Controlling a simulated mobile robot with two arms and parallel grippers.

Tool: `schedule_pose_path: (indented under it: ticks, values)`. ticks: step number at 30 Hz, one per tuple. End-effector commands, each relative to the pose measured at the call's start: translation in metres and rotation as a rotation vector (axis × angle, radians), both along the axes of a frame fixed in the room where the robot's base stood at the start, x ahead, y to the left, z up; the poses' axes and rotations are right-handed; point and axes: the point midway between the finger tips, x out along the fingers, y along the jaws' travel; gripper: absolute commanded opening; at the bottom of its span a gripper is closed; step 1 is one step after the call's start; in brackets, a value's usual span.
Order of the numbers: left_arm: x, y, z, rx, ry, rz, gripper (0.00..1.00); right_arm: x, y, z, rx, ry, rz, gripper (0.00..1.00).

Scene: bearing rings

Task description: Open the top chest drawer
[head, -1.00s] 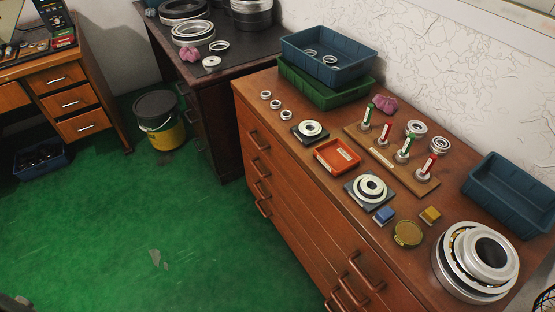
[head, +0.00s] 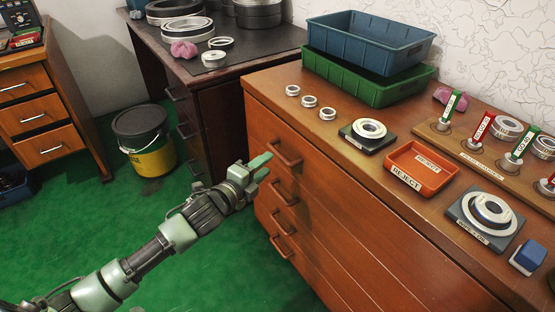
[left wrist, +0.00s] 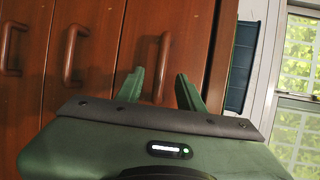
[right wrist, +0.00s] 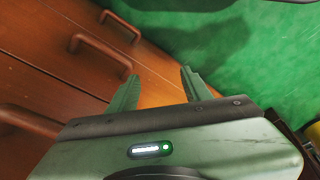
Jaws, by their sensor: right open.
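The wooden chest has a top drawer (head: 345,190) that looks shut, flush with the fronts below. Its curved brown handle (head: 287,156) shows in the head view. My left gripper (head: 266,164) is just left of this handle, pointing at it. In the left wrist view my left gripper (left wrist: 160,75) is open, and a handle (left wrist: 164,62) appears between its fingers. I cannot tell whether they touch it. My right gripper (right wrist: 158,76) is open and empty in the right wrist view, above the chest fronts and green floor, out of the head view.
Lower drawer handles (head: 283,194) sit below the top one. On the chest top are a red reject tray (head: 420,170), small rings (head: 310,102), and a blue bin (head: 370,40) on a green one (head: 365,78). A bucket (head: 143,140) stands on the open green floor.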

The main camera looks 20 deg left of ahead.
Motion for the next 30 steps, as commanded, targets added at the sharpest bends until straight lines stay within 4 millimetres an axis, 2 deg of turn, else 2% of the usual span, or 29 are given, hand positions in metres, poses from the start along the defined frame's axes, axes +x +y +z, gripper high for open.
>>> schedule_pose_path:
  ticks: [9,15,26,30]
  values:
    - [0.044,-0.012,-0.007,-0.001,-0.003,0.001,0.38,-0.002,-0.001,0.03,0.001,-0.018,-0.002,0.49]
    - [0.066,-0.018,-0.012,0.0,-0.001,0.001,0.38,-0.005,-0.002,0.048,0.002,-0.027,-0.003,0.49]
    - [0.072,-0.02,-0.013,-0.001,0.0,0.0,0.38,-0.006,-0.002,0.054,0.001,-0.028,-0.004,0.49]
    - [0.072,-0.02,-0.013,-0.001,0.0,0.0,0.0,-0.006,-0.002,0.054,0.001,-0.028,-0.004,0.49]
